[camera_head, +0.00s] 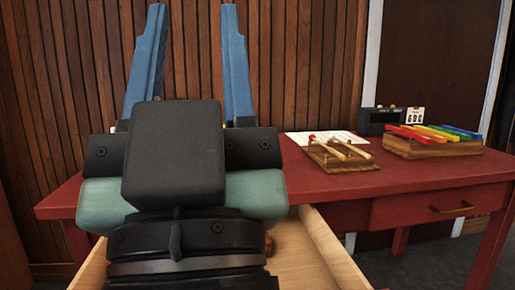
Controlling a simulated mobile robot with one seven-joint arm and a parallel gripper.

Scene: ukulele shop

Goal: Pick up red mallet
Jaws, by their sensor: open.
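The red mallet (312,138) shows mainly as a small red head at the back left of a wooden rack (343,162) on the red table. Wooden mallet sticks lie across the rack; which stick belongs to the red head is hard to tell at this size. My gripper (193,15) fills the left and middle of the view. Its two blue fingers point up and stand wide apart, open with nothing between them. In the picture it is left of the rack and apart from it. My gripper hides the table's left part.
A xylophone (425,148) with coloured bars stands right of the rack. Behind are a black box (377,122), a small lettered card (415,114) and a white sheet (300,138). A slatted wall is behind.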

